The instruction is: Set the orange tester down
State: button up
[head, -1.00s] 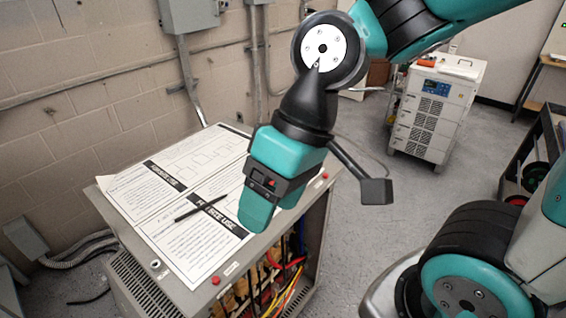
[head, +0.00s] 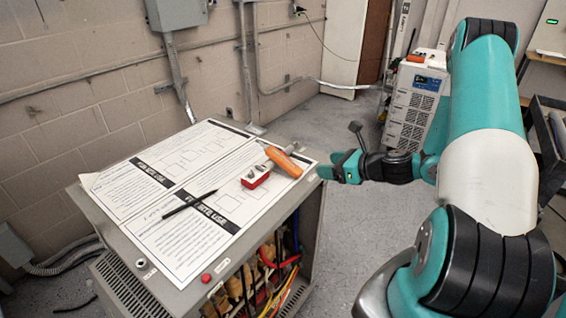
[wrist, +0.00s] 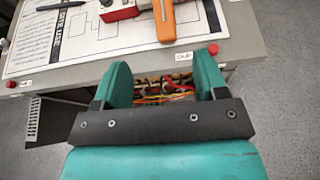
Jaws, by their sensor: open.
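The orange tester (head: 284,162) lies on the printed sheets near the right edge of the grey cabinet top (head: 158,270). A grey end shows at its upper side. In the wrist view the tester (wrist: 164,22) is at the top, beyond the fingers, with its upper part cut off by the frame. My gripper (head: 326,172) is off the cabinet's right side, apart from the tester. In the wrist view the gripper (wrist: 164,70) is open, with nothing between its two teal fingers.
A red and white box (head: 256,177) lies just left of the tester, very close to it. A black pen (head: 188,204) lies on the sheets. The cabinet's open side shows colored wires (head: 268,280). A white wheeled unit (head: 411,108) stands behind on open grey floor.

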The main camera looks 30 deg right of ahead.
jog(key=p, duration=0.2)
send_near(290, 163)
jog(key=x, duration=0.4)
jog(key=shift+w+a, duration=0.25)
jog(key=shift+a, duration=0.3)
jog(key=shift+d+p+x, duration=0.15)
jog(key=shift+p+x, duration=0.5)
jog(key=shift+x, duration=0.8)
jog(key=shift+d+p+x, duration=0.2)
jog(key=shift+p+x, duration=0.45)
jog(key=shift+x, duration=0.85)
jog(key=shift+f, duration=0.1)
jog(key=c, duration=1.2)
jog(key=shift+o, duration=0.2)
